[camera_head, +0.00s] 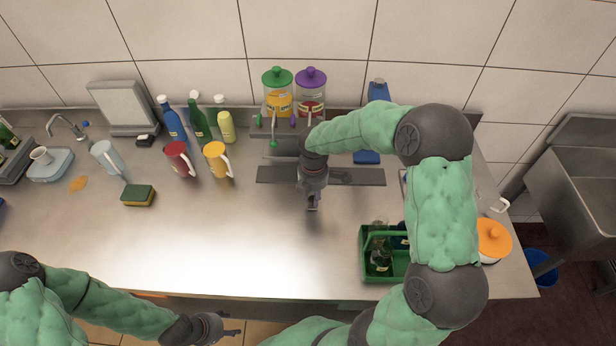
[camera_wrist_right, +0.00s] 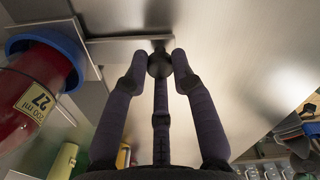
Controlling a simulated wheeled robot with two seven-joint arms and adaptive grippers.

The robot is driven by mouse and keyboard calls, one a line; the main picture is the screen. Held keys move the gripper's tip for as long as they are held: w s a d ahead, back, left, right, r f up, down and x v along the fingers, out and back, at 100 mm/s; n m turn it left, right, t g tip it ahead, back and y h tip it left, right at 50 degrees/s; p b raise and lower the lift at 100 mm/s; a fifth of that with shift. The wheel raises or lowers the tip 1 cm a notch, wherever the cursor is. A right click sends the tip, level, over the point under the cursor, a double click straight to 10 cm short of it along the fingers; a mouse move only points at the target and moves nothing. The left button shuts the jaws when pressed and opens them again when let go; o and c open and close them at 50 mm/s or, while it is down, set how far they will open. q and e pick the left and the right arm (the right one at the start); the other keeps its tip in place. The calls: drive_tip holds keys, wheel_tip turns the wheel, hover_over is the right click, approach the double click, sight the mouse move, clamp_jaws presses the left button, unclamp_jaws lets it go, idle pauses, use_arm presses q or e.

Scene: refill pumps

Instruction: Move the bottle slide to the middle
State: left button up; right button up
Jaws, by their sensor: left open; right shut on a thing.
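The dark slide track (camera_head: 275,175) lies along the counter below two pump dispensers with green (camera_head: 277,76) and purple (camera_head: 311,76) lids. My right gripper (camera_head: 313,203) reaches down in front of the track's middle. In the right wrist view its fingers (camera_wrist_right: 160,72) are shut around a dark round knob (camera_wrist_right: 159,62) on a light bar. A red vessel (camera_wrist_right: 38,90) with a blue rim and a label reading 27 is at the left of that view; my arm hides much of that area in the head view. My left gripper (camera_head: 232,331) is open and empty at the front edge.
Red (camera_head: 179,159) and yellow (camera_head: 217,160) mugs, several bottles and a sponge (camera_head: 138,196) stand left of the track. A green caddy (camera_head: 376,268) is at the right front. The front middle counter is clear.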

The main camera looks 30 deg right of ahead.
drive_tip(key=shift+s+d+p, duration=0.2)
drive_tip(key=shift+s+d, duration=0.2)
drive_tip(key=shift+d, duration=0.3)
drive_tip(key=shift+s+d+p, duration=0.15)
drive_tip(key=shift+s+d, duration=0.3)
drive_tip(key=shift+d, duration=0.2)
drive_tip(key=shift+s+d+p, duration=0.2)
drive_tip(key=shift+s+d, duration=0.2)
drive_tip(key=shift+d, duration=0.4)
drive_tip(key=shift+s+d+p, duration=0.3)
drive_tip(key=shift+s+d, duration=0.2)
drive_tip(key=shift+d, duration=0.2)
drive_tip(key=shift+s+d+p, duration=0.25)
drive_tip(key=shift+s+d, duration=0.2)
drive_tip(key=shift+d, duration=0.25)
drive_tip(key=o, duration=1)
wheel_tip(320, 180, up, 12)
